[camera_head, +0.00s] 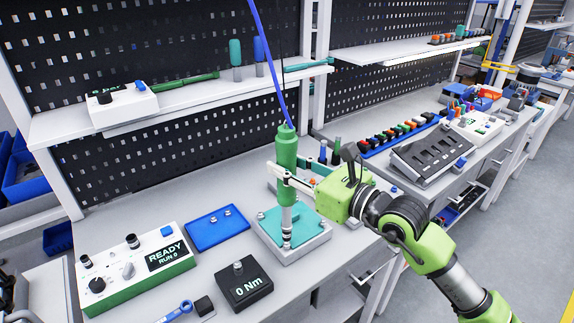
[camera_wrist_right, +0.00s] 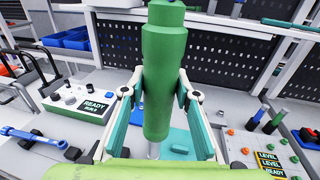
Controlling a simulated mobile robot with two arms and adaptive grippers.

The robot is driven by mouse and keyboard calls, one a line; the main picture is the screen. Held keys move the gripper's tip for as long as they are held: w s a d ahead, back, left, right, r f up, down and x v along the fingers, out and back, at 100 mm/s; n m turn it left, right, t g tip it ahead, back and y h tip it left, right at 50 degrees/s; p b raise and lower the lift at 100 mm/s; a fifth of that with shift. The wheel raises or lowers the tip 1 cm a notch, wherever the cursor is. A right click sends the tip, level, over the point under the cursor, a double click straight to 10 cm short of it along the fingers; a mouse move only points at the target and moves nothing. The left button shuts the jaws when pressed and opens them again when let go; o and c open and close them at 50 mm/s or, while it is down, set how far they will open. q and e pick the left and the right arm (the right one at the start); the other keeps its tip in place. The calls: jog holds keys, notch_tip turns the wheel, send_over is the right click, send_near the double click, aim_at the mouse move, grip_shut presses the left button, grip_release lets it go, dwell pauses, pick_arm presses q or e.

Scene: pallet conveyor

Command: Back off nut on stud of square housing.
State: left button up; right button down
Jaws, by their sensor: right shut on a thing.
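My right gripper (camera_head: 287,180) is shut on a green upright driver tool (camera_head: 286,148), with a finger on either side of its body in the wrist view (camera_wrist_right: 157,95). A silver shaft and socket (camera_head: 286,222) point down from the tool. The socket end is over the teal top of the square housing (camera_head: 313,231) and appears to meet a stud there. The nut and stud are hidden by the socket, so I cannot tell whether they are engaged.
A black 0 Nm box (camera_head: 243,285) stands in front of the housing. A blue tray (camera_head: 217,228) with small parts and a READY control box (camera_head: 134,268) are to the left. A blue cable (camera_head: 268,62) rises from the tool. A grey slotted rack (camera_head: 431,153) stands right.

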jog(key=shift+f, duration=0.25)
dwell(0.4)
jog(key=shift+f+b, duration=0.75)
jog(key=shift+b, duration=0.1)
jog(key=shift+f, duration=0.2)
dwell(0.3)
